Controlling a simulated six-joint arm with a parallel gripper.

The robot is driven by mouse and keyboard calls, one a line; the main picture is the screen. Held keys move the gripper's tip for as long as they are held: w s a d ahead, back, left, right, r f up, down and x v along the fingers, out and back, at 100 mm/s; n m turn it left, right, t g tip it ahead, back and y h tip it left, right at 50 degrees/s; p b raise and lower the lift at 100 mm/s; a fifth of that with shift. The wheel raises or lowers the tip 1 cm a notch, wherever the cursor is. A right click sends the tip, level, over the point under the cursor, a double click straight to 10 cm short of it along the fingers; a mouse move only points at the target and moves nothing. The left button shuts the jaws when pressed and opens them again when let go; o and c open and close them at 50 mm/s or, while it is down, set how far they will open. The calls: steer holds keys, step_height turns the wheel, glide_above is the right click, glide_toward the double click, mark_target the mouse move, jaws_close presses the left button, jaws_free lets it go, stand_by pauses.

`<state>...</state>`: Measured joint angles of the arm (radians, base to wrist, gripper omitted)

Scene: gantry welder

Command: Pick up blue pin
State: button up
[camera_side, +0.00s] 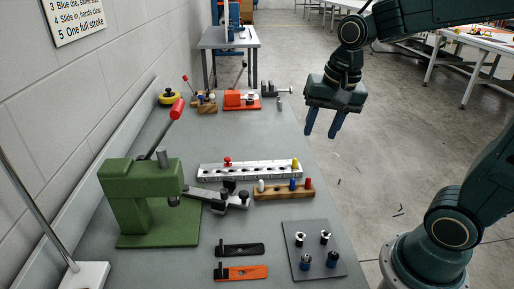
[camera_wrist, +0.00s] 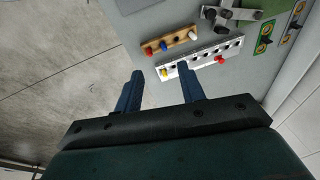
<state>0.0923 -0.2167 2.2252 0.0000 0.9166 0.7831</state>
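The blue pin (camera_side: 292,184) stands upright in a wooden block (camera_side: 277,193), between a white pin (camera_side: 261,187) and a red pin (camera_side: 308,183), closer to the red one. In the wrist view the blue pin (camera_wrist: 163,46) shows beyond my fingertips, in the wooden block (camera_wrist: 178,41). My gripper (camera_side: 321,131) is open and empty, high up and to the right of the bench, well apart from the pin. In the wrist view its two fingers (camera_wrist: 161,75) are spread with nothing between them.
A white rail (camera_side: 250,172) with a red and a yellow pin lies behind the wooden block. A green press (camera_side: 140,205) and a lever fixture (camera_side: 232,196) stand left. A grey plate (camera_side: 314,245) with several small cylinders is in front. The air around my gripper is clear.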

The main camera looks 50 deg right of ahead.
steer(key=w+d+f+m+g, duration=0.2)
steer(key=w+d+f+m, duration=0.1)
steer(key=w+f+m, duration=0.45)
glide_above(293, 179)
steer(key=shift+m, duration=0.25)
steer(key=shift+a+f, duration=0.1)
steer(key=shift+f, duration=4.1)
steer(key=shift+f, duration=0.1)
steer(key=shift+f, duration=2.55)
steer(key=shift+c, duration=0.2)
jaws_close()
